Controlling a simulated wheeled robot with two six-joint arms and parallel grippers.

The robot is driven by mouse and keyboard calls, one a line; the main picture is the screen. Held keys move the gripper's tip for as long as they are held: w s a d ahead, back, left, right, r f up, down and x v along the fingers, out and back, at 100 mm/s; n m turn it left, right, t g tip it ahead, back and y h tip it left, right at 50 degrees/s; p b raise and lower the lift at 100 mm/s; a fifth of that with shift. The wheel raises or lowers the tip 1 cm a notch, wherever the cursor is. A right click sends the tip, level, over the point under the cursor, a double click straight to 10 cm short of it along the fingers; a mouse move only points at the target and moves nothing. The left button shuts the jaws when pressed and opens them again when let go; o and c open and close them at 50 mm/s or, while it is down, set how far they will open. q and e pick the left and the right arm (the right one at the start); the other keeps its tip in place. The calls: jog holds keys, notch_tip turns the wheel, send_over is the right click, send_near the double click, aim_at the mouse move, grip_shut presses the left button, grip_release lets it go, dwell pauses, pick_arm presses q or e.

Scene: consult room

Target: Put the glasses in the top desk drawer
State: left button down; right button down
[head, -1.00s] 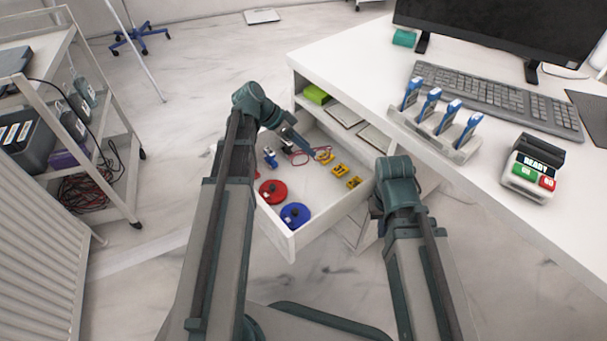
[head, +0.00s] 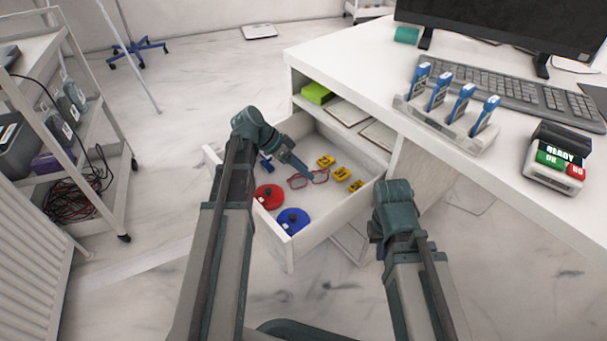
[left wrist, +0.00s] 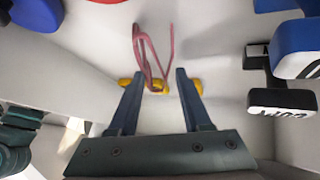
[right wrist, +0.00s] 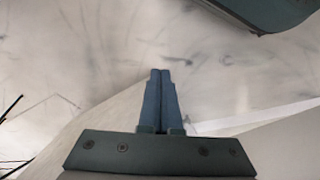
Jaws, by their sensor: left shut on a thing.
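The glasses (head: 318,177), thin and red-framed, are inside the open top desk drawer (head: 330,213), between the reels and the yellow pieces. My left gripper (head: 303,172) reaches down into the drawer and is shut on the glasses. In the left wrist view the glasses (left wrist: 143,45) show around and beyond its fingertips (left wrist: 159,76); whether they touch the drawer floor I cannot tell. My right gripper (right wrist: 160,72) is shut and empty, over the floor; in the head view its fingers are hidden behind its wrist, right of the drawer.
The drawer also holds a red reel (head: 267,197), a blue reel (head: 292,222), several yellow pieces (head: 341,173) and a blue item (head: 266,166). A trolley (head: 100,190) stands left.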

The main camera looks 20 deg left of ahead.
pick_arm(q)
jog(key=c, duration=0.8)
grip_release()
jog(key=shift+f, duration=0.1)
jog(key=o, duration=0.5)
jog(key=shift+c, duration=0.2)
jog(key=shift+r, duration=0.2)
jog(key=shift+a+r+p, duration=0.2)
jog(key=shift+r+p, duration=0.1)
jog(key=shift+p, duration=0.15)
jog(key=p+v, duration=0.8)
jog(key=v, duration=0.3)
jog(key=shift+p, duration=0.3)
